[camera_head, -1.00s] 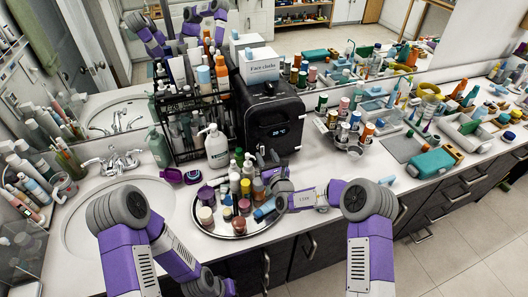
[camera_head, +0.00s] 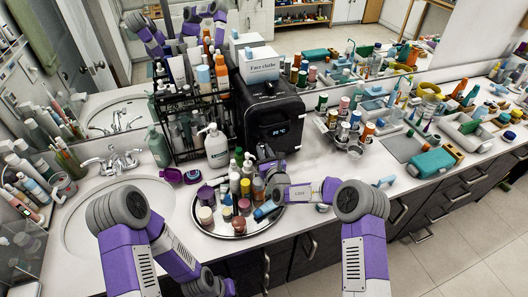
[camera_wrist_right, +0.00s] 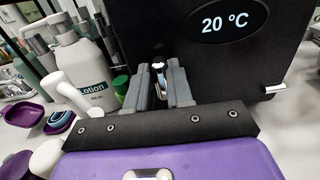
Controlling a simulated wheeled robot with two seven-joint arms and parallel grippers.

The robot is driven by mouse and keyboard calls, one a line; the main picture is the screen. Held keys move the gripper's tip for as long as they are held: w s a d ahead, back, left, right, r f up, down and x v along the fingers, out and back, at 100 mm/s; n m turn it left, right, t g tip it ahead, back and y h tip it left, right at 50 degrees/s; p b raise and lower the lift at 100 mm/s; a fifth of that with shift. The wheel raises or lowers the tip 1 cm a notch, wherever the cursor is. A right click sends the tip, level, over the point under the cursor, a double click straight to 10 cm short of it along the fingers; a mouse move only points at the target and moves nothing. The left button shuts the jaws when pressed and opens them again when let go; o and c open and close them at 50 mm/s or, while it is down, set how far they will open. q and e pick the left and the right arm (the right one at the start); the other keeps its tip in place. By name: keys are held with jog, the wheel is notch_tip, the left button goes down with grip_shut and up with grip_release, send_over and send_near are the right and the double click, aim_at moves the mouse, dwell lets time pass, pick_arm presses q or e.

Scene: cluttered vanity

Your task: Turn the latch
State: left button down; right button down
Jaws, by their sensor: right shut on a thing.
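The black appliance (camera_head: 285,110) stands on the counter behind the round tray, its front display reading 20 °C. Its dark front and display also fill the upper part of the right wrist view (camera_wrist_right: 225,60). A small metal latch (camera_wrist_right: 158,68) on the lower front stands between the grey fingers of my right gripper (camera_wrist_right: 160,88), which is shut on it. In the head view my right gripper (camera_head: 264,155) reaches the lower front of the appliance, and the latch is hidden there. My left arm comes in from the left, but its gripper cannot be seen.
A round tray (camera_head: 212,233) of bottles and jars stands just left of my right forearm. A lotion bottle (camera_head: 216,147) and a black rack (camera_head: 165,100) stand left of the appliance. Small cups (camera_head: 355,151) are to its right. A box of face cloths (camera_head: 261,64) sits on top.

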jog(key=n+p, duration=0.2)
jog(key=shift+a+n, duration=0.15)
jog(key=shift+n, duration=0.25)
jog(key=c, duration=1)
grip_release()
jog(key=v, duration=0.7)
jog(key=shift+s, duration=0.3)
